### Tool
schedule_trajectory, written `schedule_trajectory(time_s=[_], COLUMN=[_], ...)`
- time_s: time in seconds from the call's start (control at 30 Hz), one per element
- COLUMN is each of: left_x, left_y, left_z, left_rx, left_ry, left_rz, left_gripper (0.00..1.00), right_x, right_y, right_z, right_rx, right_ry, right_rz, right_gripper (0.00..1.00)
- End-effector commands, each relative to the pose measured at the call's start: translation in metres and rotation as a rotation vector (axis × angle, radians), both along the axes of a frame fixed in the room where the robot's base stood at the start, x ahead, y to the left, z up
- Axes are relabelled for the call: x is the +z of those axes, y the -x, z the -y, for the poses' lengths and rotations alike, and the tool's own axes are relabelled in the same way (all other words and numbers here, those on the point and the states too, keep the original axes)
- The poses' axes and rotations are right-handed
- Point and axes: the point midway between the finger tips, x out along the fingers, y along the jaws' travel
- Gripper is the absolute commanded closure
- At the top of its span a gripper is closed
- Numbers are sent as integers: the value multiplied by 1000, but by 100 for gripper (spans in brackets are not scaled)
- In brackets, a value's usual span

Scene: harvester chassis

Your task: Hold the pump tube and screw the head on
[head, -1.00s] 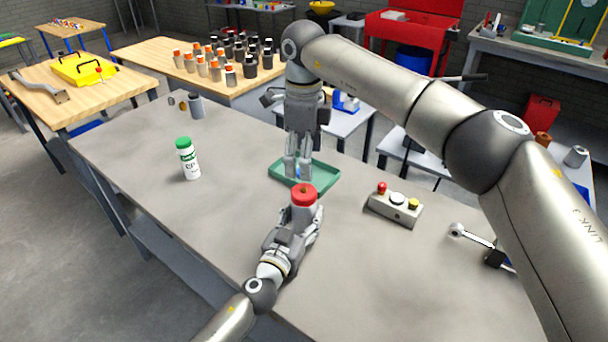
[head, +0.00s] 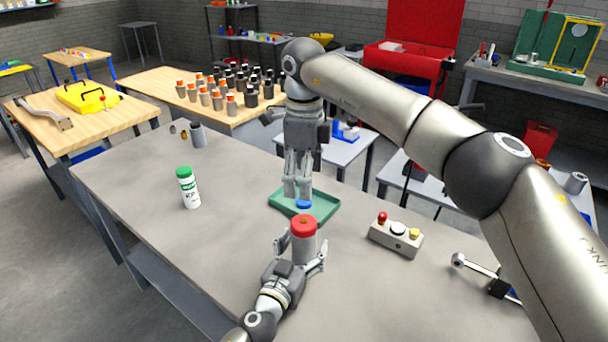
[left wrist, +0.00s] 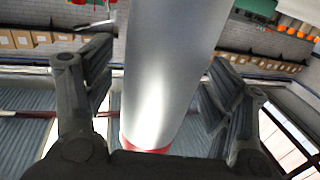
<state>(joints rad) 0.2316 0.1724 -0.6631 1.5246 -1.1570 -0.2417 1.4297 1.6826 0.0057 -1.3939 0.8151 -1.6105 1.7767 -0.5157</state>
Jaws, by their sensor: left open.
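The pump tube (head: 304,250), a grey cylinder with a red top (head: 304,226), stands upright on the workbench. I cannot tell if the red top is the pump head. My left gripper (head: 302,256) is open, its fingers spread on either side of the tube. In the left wrist view the grey tube (left wrist: 170,70) with a red band fills the middle between the open fingers. My right gripper (head: 298,192) points down over the green tray (head: 328,207). A blue round piece (head: 304,204) shows just below its fingertips; whether it is held is unclear.
A white bottle with a green cap (head: 188,188) stands to the left on the workbench (head: 150,200). A button box (head: 396,236) and a wrench-like tool (head: 480,268) lie to the right.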

Motion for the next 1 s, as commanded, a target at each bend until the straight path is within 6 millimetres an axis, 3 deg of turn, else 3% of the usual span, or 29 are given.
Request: schedule_trajectory(time_s=[0.27, 0.7, 1.0], left_x=[-2, -1, 0], left_y=[17, 92, 110], left_z=[-8, -39, -47], left_rx=[0, 0, 0], left_ry=[0, 2, 0], left_rz=[-3, -4, 0], left_gripper=[23, 23, 23], right_x=[0, 0, 0], right_y=[0, 0, 0], right_z=[0, 0, 0], right_rx=[0, 0, 0], right_ry=[0, 0, 0], right_rz=[0, 0, 0], right_gripper=[23, 23, 23])
